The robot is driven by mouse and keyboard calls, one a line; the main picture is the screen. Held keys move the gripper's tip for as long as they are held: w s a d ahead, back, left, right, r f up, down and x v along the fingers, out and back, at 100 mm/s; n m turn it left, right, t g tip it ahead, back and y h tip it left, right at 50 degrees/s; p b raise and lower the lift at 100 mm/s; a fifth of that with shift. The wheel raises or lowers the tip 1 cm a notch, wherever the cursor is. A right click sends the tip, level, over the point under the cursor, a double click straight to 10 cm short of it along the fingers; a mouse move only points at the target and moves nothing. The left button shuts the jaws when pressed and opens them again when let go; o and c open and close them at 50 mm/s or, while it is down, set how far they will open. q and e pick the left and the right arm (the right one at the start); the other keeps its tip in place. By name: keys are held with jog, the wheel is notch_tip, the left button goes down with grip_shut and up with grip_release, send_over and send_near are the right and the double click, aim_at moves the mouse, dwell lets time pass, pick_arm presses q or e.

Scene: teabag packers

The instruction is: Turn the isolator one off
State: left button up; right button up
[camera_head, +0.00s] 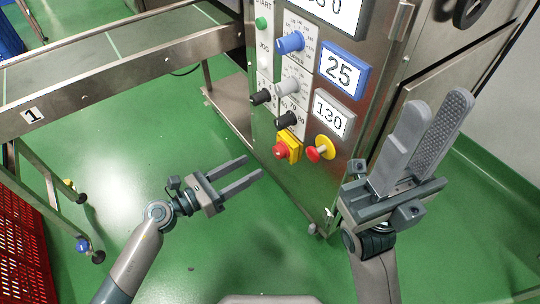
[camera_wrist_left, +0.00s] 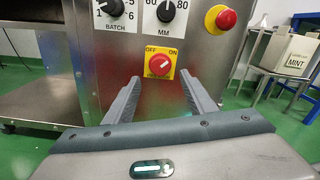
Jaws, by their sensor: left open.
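The isolator switch (camera_head: 293,143) is a red rotary knob on a yellow plate, low on the steel machine panel. In the left wrist view the isolator (camera_wrist_left: 160,62) has OFF at its upper left and ON at its upper right, and the white mark on its knob lies slanted. My left gripper (camera_head: 253,165) is open and empty, in front of and below the isolator, apart from it. In the left wrist view its fingers (camera_wrist_left: 162,80) point at the panel, with the isolator between and just beyond the tips. My right gripper (camera_head: 437,98) is raised at the right, open and empty.
A red emergency stop button on a yellow base (camera_head: 322,148) sits just right of the isolator. Black knobs (camera_head: 287,119) and a blue knob (camera_head: 291,43) are above. A conveyor (camera_head: 120,65) and a red crate (camera_head: 22,245) are at the left.

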aim_at(276, 153)
pick_arm(q)
jog(key=x, duration=0.8)
jog(key=shift+w+d+b, duration=0.1)
jog(key=shift+b, duration=0.25)
jog(key=c, duration=1)
